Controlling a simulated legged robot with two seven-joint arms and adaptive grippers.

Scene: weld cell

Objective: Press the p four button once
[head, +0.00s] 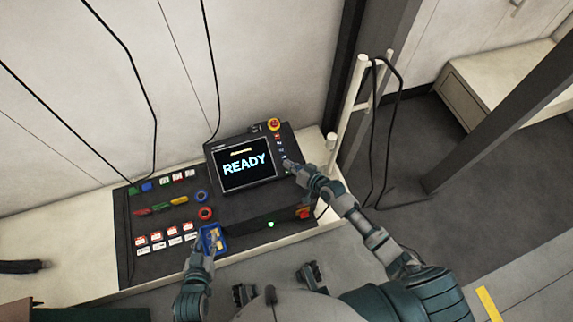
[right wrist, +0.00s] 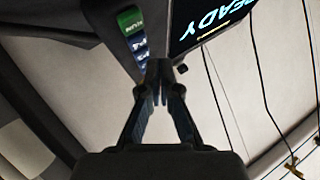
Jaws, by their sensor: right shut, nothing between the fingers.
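The control panel has a screen (head: 247,168) reading READY, with a short column of small keys (head: 281,149) along its right side. In the right wrist view a green key (right wrist: 130,20) and blue keys (right wrist: 138,45) stand in a row beside the screen. The blue keys' lettering is too small to read surely, so I cannot tell which is p four. My right gripper (head: 289,165) is shut and empty at the lower end of this column. Its fingertips (right wrist: 158,72) overlap the row's end; contact cannot be told. My left gripper (head: 208,243) is at the blue tray, its opening unclear.
A red and yellow emergency stop (head: 274,125) sits above the keys. A white post frame with hanging cables (head: 352,90) stands right of the panel.

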